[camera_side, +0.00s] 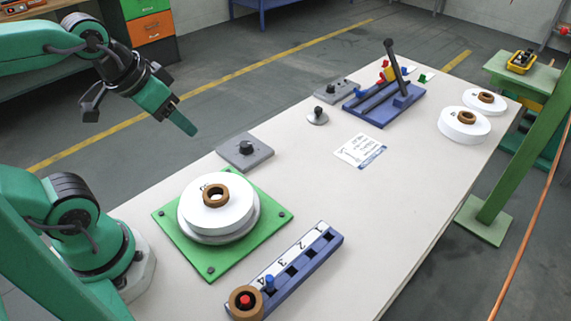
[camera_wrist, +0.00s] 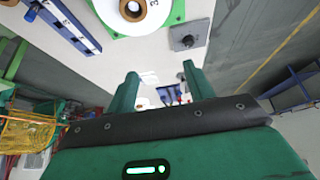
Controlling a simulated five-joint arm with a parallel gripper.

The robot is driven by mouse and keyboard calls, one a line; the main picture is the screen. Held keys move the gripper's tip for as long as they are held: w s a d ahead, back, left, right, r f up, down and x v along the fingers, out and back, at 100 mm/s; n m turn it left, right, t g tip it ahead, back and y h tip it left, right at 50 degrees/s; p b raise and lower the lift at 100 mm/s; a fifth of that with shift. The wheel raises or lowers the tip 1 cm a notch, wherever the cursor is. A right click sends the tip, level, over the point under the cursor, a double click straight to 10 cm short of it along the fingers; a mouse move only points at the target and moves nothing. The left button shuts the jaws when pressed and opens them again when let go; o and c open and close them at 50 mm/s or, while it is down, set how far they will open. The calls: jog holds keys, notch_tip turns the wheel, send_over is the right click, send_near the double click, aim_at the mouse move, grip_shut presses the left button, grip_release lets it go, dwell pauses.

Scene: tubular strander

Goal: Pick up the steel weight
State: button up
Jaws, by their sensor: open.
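A small round silver piece with a dark knob on top (camera_side: 317,116), which looks like the steel weight, stands upright on the white table between two grey knob plates. I cannot make it out surely in the wrist view. My gripper (camera_side: 183,122) is in the air at the upper left, left of the weight and well apart from it. In the wrist view its two green fingers (camera_wrist: 162,85) are spread with nothing between them.
A grey knob plate (camera_side: 245,151) and a green plate (camera_side: 245,247) bearing a white spool (camera_side: 228,215) lie nearer. A blue numbered rack (camera_side: 325,243) is in front. A blue lever fixture (camera_side: 403,101) stands beyond. A printed card (camera_side: 360,151) lies mid-table, with free table around it.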

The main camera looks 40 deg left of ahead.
jog(key=shift+w, duration=0.1)
jog(key=w+r+m, duration=0.1)
jog(key=w+r, duration=0.3)
jog(key=w, duration=0.8)
jog(key=m+g, duration=0.2)
jog(key=m, duration=0.1)
send_over(317, 109)
jog(key=s, duration=0.2)
jog(key=shift+s+d+f, duration=0.1)
jog(key=shift+d+f, duration=0.05)
jog(key=shift+f, duration=5.35)
jog(key=shift+d+f, duration=0.1)
jog(key=shift+f, duration=5.4)
jog(key=shift+w+a+x, duration=0.1)
jog(key=shift+x, duration=1.15)
jog(key=shift+w+a+x, duration=0.1)
jog(key=shift+x, duration=1.2)
